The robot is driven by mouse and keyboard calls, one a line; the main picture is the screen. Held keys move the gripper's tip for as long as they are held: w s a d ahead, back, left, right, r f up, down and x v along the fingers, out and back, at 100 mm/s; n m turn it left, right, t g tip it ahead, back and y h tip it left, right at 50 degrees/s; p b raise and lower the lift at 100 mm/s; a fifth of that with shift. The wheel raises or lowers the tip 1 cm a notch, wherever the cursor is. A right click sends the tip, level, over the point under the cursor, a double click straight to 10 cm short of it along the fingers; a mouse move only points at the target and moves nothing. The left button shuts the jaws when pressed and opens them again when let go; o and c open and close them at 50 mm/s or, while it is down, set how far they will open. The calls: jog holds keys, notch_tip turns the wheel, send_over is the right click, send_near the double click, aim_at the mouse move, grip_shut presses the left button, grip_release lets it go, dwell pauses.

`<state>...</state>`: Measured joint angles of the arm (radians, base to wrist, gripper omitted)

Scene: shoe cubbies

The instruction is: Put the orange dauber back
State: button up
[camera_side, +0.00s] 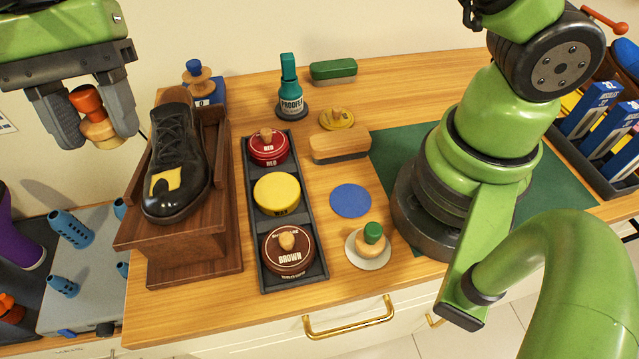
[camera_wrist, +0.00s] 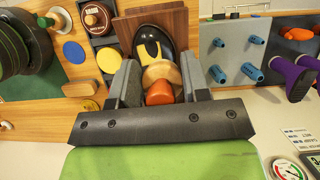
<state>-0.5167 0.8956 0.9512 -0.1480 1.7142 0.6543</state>
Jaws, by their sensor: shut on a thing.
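My gripper (camera_side: 92,112) is at the upper left of the side view, raised left of the shoe. It is shut on the orange dauber (camera_side: 86,100), whose orange knob is up and wooden body hangs below. In the wrist view the orange dauber (camera_wrist: 159,93) sits between the fingers (camera_wrist: 152,85), in front of the black shoe (camera_wrist: 150,40). The shoe (camera_side: 176,160) has a yellow patch on its toe and rests on a wooden stand (camera_side: 190,240). A bare blue disc (camera_side: 350,200) lies on the bench. A green-knobbed dauber (camera_side: 372,238) stands on a white disc.
A dark tray (camera_side: 262,277) holds red (camera_side: 268,150), yellow (camera_side: 277,192) and brown (camera_side: 288,252) tins. A brush (camera_side: 340,145), a yellow-disc dauber (camera_side: 336,120), a bottle (camera_side: 290,95) and a blue-knobbed piece (camera_side: 195,68) stand behind. My arm's base fills the right.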

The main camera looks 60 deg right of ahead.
jog(key=s+d+f+n+g+h, duration=0.1)
jog(key=s+d+f+n+h, duration=0.2)
jog(key=s+d+f+n, duration=0.5)
jog(key=n+t+h, duration=0.2)
jog(key=n+h, duration=0.2)
jog(key=n, duration=1)
send_over(362, 193)
jog(key=a, duration=0.1)
jog(key=f, duration=0.6)
jog(key=shift+w+a+f, duration=0.2)
jog(key=shift+f, duration=0.2)
jog(key=shift+w+f, duration=0.1)
jog(key=shift+f, duration=2.2)
jog(key=o, duration=0.5)
jog(key=shift+f, duration=0.15)
jog(key=o, duration=0.4)
